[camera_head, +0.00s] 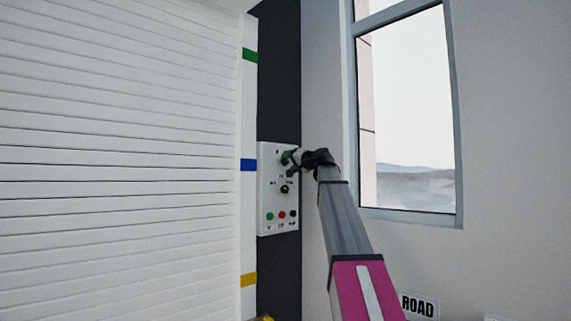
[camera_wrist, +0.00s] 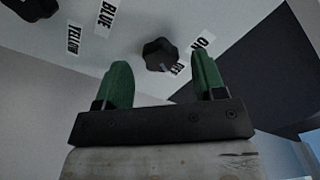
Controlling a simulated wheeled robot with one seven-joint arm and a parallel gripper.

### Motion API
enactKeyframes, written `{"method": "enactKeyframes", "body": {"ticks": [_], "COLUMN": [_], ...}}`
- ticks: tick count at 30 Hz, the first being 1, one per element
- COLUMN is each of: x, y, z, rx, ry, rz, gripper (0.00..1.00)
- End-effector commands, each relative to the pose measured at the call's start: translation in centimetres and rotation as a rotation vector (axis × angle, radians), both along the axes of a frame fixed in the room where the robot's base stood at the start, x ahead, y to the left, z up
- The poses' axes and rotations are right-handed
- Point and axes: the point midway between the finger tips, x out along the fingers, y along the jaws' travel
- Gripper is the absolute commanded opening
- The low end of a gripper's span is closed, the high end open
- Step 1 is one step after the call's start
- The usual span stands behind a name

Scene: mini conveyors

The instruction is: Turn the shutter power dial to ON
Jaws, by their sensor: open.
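The shutter power dial (camera_wrist: 158,50) is a black lobed knob on the pale panel face, with an ON label (camera_wrist: 204,41) and an OFF label (camera_wrist: 176,69) beside it. A small light mark on the knob's edge lies near OFF. My gripper (camera_wrist: 161,66) has two green fingers, open and empty. In the wrist view the dial shows between the fingertips, beyond them; I cannot tell whether they touch it. In the head view my gripper (camera_head: 289,159) is at the upper part of the control panel (camera_head: 266,184) and hides much of the upper dial.
A second black dial (camera_wrist: 32,7) has BLUE and YELLOW labels; it is the lower knob (camera_head: 284,189) in the head view. A white slatted shutter (camera_head: 120,170) stands left, a window (camera_head: 410,110) right.

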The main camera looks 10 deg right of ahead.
Motion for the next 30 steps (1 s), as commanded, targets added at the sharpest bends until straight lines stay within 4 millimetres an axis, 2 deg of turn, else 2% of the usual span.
{"method": "enactKeyframes", "body": {"ticks": [1,6,18,20,21,23,30], "x": [0.8,2.2,2.6,2.6,2.6,2.6,2.6], "y": [0.5,1.4,1.8,1.8,1.8,1.8,1.8], "z": [0.0,0.0,0.0,0.0,-0.1,0.0,0.0], "rx": [-0.001,0.0,0.0,0.0,0.0,0.0,-0.006], "ry": [0.001,0.001,0.0,0.0,0.0,0.0,-0.003], "rz": [0.001,-0.001,0.0,0.0,0.0,0.0,-0.001], "gripper": [0.64,0.64,0.64,0.47,0.34,0.15,0.14]}}
